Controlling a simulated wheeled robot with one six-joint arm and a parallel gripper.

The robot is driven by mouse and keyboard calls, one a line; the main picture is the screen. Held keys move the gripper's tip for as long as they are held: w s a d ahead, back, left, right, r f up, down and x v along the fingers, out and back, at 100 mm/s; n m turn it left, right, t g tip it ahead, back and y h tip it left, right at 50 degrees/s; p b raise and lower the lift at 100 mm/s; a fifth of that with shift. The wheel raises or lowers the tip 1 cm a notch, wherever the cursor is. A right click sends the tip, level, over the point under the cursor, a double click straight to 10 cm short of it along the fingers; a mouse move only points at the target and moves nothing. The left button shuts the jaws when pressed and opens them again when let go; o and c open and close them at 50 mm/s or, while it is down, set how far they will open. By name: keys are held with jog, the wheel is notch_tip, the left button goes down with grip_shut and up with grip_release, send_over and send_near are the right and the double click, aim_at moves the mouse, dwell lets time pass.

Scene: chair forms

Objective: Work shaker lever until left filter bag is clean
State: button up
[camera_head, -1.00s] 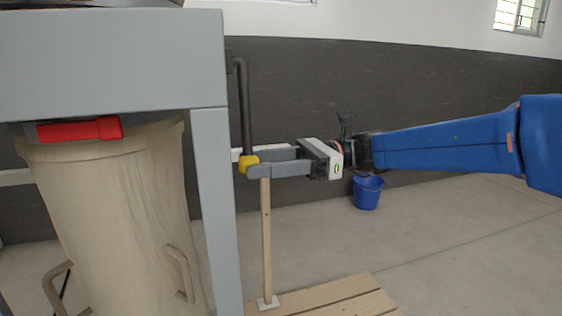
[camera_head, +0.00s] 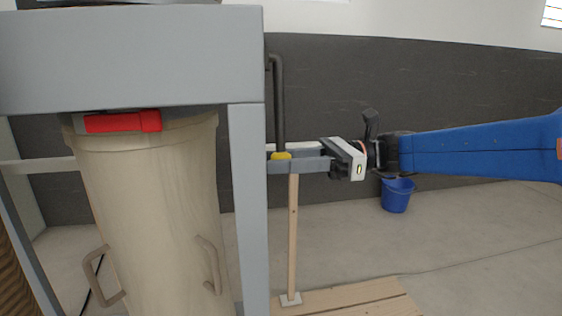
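A beige drum-like cylinder (camera_head: 150,190) with a red clamp (camera_head: 123,122) and side handles hangs under the grey housing (camera_head: 130,55). I cannot make out the left filter bag; the view cuts off above the housing.
The grey post (camera_head: 248,210) stands just left of the lever. A thin wooden upright (camera_head: 292,240) rises below my fingers from a wooden pallet (camera_head: 360,300). A blue bucket (camera_head: 397,195) stands on the floor behind my arm. Floor to the right is clear.

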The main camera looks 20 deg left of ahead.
jog(key=o, duration=0.4)
jog(key=s+d, duration=0.1)
jog(key=s+d+r, duration=0.1)
jog(key=s, duration=0.1)
jog(key=s+d, duration=0.1)
jog(key=shift+s+r, duration=0.3)
jog(key=shift+r, duration=0.1)
